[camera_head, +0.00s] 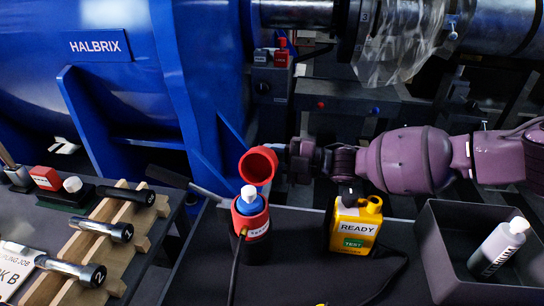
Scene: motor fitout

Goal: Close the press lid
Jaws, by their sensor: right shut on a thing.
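The press (250,222) is a small upright cylinder, black below with a red collar, on the dark worktop. A blue and white piece (249,199) sits in its open top. The red round press lid (258,166) stands raised above and behind the collar, with its hollow side facing the camera. My right gripper (283,152) comes in from the right and is shut at the lid's right edge; its fingertips are small and partly hidden behind the lid. My left gripper is not in view.
A yellow tester (355,226) marked READY stands right of the press, its black cable on the worktop. A dark bin (440,262) holds a white bottle (498,248). Left is a wooden rack (70,246) with numbered metal tools. A large blue machine (110,90) fills the back left.

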